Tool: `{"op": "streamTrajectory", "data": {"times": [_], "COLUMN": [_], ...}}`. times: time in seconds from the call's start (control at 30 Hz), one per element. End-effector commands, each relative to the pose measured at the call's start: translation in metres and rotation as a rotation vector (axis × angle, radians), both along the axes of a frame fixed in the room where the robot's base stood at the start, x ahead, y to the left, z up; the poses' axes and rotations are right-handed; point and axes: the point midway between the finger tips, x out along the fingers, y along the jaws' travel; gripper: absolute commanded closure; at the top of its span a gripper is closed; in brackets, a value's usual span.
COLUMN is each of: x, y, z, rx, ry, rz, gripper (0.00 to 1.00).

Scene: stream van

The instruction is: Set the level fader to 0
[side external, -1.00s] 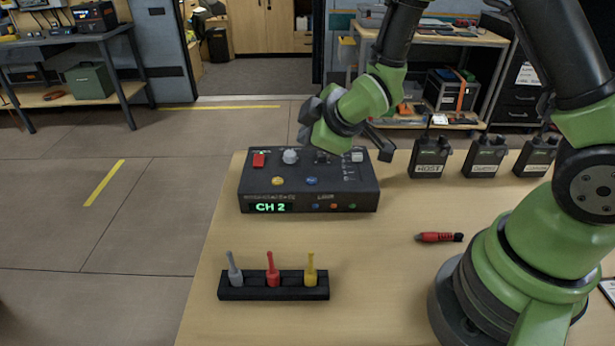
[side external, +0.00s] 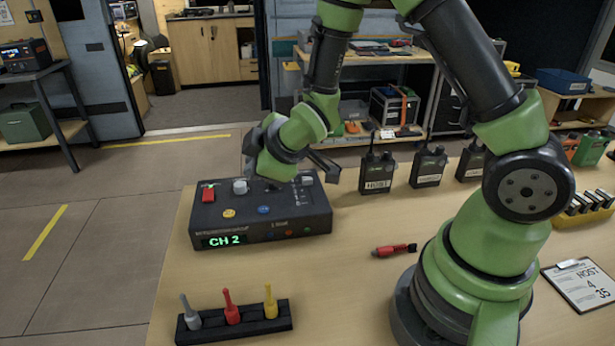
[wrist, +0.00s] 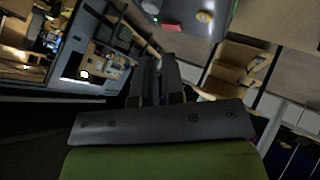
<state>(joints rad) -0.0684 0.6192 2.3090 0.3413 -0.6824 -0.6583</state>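The dark control console (side external: 285,228) lies on the table, its green display (side external: 224,240) reading CH 2. A pale cap (side external: 307,180) at its back right, beside scale marks, appears to be the level fader; its exact setting is too small to read. My gripper (side external: 268,184) is low over the back middle of the console, left of that cap and apart from it. In the wrist view, my two fingers (wrist: 158,60) lie close together with nothing visible between them. Whether the tips touch the console is hidden.
A red switch (side external: 208,192), grey knob (side external: 240,186), yellow button (side external: 229,213) and blue button (side external: 263,210) are on the console. A rack (side external: 250,322) of three coloured plugs stands in front. Radio packs (side external: 377,172) and a red-black connector (side external: 393,250) are to the right.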

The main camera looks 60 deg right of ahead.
Motion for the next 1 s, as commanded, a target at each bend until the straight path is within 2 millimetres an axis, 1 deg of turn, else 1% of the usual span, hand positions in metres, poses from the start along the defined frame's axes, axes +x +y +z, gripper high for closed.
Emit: {"op": "streamTrajectory", "data": {"times": [0.03, 0.07, 0.1, 0.13, 0.27, 0.4, 0.53, 0.7, 0.8, 0.9, 1.0], "x": [0.001, 0.001, 0.003, 0.004, 0.011, 0.014, 0.009, -0.004, -0.012, -0.016, -0.018], "y": [-0.001, -0.002, -0.004, -0.006, -0.021, -0.047, -0.075, -0.105, -0.116, -0.122, -0.124], "z": [0.000, -0.001, -0.002, -0.003, -0.008, -0.010, -0.005, 0.008, 0.015, 0.019, 0.017], "rx": [0.000, -0.001, -0.001, -0.001, -0.007, -0.019, -0.023, -0.009, 0.005, 0.017, 0.022], "ry": [0.004, 0.009, 0.023, 0.039, 0.153, 0.327, 0.493, 0.675, 0.743, 0.782, 0.800], "rz": [-0.001, -0.002, -0.003, -0.004, -0.001, 0.022, 0.043, 0.056, 0.058, 0.056, 0.058], "gripper": [0.79, 0.72, 0.63, 0.60, 0.60, 0.60, 0.60, 0.60, 0.60, 0.60, 0.60]}}
